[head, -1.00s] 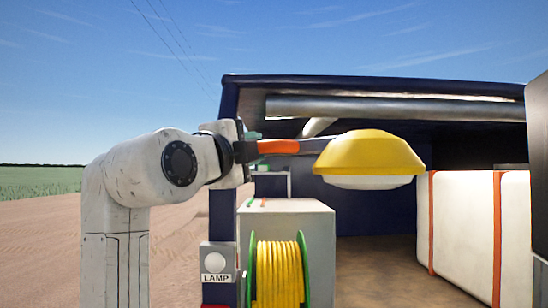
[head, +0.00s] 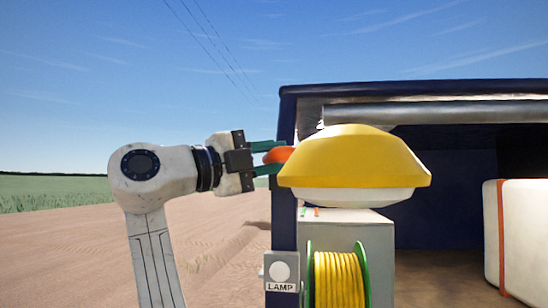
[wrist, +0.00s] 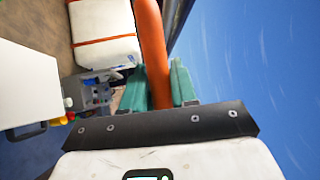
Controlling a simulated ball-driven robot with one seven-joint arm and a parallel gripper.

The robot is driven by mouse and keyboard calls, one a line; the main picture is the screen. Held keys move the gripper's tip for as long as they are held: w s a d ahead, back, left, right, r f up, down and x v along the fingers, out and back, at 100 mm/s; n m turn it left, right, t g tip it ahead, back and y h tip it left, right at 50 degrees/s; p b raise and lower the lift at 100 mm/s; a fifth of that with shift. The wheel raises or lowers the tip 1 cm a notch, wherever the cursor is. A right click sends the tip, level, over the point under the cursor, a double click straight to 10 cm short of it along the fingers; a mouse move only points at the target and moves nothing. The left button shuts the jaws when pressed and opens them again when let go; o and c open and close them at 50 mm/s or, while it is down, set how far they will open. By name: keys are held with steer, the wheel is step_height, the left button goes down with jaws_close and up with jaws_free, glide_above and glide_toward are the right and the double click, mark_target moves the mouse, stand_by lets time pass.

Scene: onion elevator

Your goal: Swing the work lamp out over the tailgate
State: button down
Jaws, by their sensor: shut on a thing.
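The work lamp (head: 352,165) has a yellow dome shade with a pale underside and hangs level in the head view. Its orange handle (head: 278,154) sticks out to the left of the shade, and in the wrist view the handle (wrist: 150,45) runs up between the fingers. My gripper (head: 270,158) is shut on this handle with its green fingers; the wrist view shows the fingers (wrist: 160,84) on both sides of it. The shade hides most of the lamp's arm and the box top behind it.
A grey cabinet (head: 340,230) with a yellow cable reel (head: 338,278) stands below the lamp. A LAMP switch plate (head: 281,272) is on the dark post. A white strapped block (head: 522,232) is in the vehicle at right. Open field lies at left.

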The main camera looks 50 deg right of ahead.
steer(key=c, duration=1)
jaws_free()
steer(key=shift+o, duration=0.2)
steer(key=b+v, duration=0.2)
steer(key=v, duration=0.8)
steer(key=shift+w+a+f+b, duration=0.15)
steer(key=shift+a+b, duration=0.15)
steer(key=shift+b, duration=0.05)
